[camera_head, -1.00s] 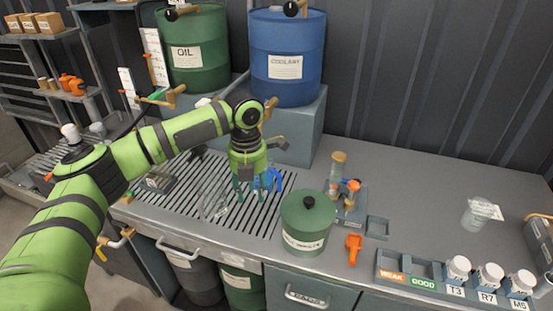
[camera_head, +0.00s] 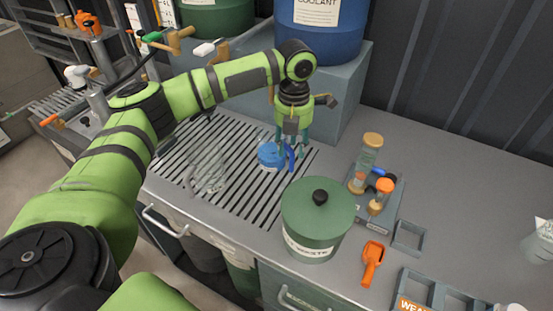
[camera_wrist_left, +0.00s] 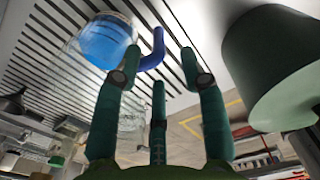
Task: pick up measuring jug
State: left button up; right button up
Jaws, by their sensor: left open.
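A clear measuring jug with blue contents (camera_head: 268,157) and a blue handle stands on the slatted drain grate (camera_head: 240,200). It also shows at upper left in the left wrist view (camera_wrist_left: 100,42), with its handle to the right. My left gripper (camera_head: 291,150) is open and points down at the jug's handle side. In the wrist view its fingers (camera_wrist_left: 160,80) are spread, with the blue handle between the tips and beyond them. I cannot tell whether they touch it. My right gripper is not in view.
A clear empty-looking vessel (camera_head: 208,170) stands left on the grate. A green lidded waste canister (camera_head: 318,222) stands close at the front right. The grey block (camera_head: 345,95) with drums is behind. An orange scoop (camera_head: 372,262) and a sample rack (camera_head: 378,200) are right.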

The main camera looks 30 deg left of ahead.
aim_at(291, 172)
pick_arm(q)
jog(key=shift+f, duration=0.65)
jog(key=shift+w+f, duration=0.15)
jog(key=shift+f, duration=0.4)
notch_tip(291, 172, down, 5)
jog(key=shift+r+p, duration=0.2)
jog(key=shift+p, duration=0.3)
jog(key=shift+f, duration=0.75)
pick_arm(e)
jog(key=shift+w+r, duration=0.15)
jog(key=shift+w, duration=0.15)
pick_arm(q)
jog(key=shift+r, duration=0.1)
grip_shut()
